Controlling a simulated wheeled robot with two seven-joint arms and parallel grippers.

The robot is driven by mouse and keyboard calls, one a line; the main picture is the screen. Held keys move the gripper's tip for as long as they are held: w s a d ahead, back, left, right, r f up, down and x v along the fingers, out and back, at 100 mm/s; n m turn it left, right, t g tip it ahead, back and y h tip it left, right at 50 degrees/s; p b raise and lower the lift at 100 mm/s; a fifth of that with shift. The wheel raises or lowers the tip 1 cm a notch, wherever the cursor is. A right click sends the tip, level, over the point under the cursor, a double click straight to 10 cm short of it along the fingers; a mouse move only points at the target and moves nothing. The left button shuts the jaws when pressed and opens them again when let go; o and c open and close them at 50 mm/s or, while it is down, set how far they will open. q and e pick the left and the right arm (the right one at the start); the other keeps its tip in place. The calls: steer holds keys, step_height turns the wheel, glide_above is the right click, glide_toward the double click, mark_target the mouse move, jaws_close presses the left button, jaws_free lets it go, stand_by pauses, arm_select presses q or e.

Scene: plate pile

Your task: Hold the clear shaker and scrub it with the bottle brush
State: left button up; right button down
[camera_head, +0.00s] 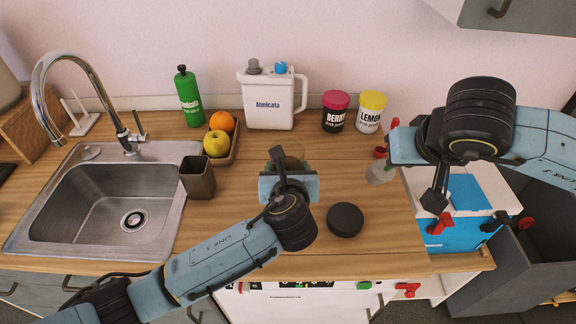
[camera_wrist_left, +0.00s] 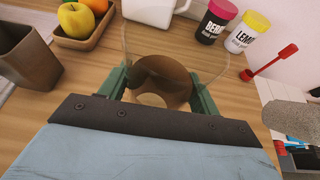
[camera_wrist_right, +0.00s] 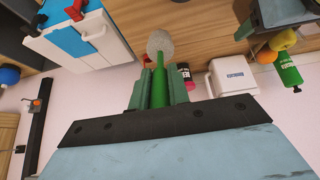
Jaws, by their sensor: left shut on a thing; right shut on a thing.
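The clear shaker (camera_head: 287,152) is see-through and hard to make out against the counter. My left gripper (camera_head: 287,172) is shut on it; the left wrist view shows the shaker (camera_wrist_left: 165,72) between both fingers, its round opening facing the camera. The bottle brush has a pale grey bristle head (camera_head: 380,173) and a green handle (camera_wrist_right: 160,88). My right gripper (camera_wrist_right: 158,92) is shut on the handle, with the head sticking out beyond the fingers. In the head view the brush head is right of the shaker, apart from it. The handle is mostly hidden there.
A black round disc (camera_head: 345,219) lies on the counter (camera_head: 300,245). A sink (camera_head: 120,200), brown cup (camera_head: 197,178), fruit tray (camera_head: 236,150), green bottle (camera_head: 189,98), white jug (camera_head: 270,98) and two tubs (camera_head: 335,110) stand around. A blue-and-white cabinet (camera_head: 460,215) is at right.

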arm_select(q)
steer(key=shift+f+b, duration=1.5)
steer(key=shift+b, duration=0.2)
steer(key=shift+f, duration=0.1)
steer(key=o, duration=1)
steer(key=shift+f, duration=0.1)
steer(key=c, duration=0.9)
steer(key=shift+c, duration=0.2)
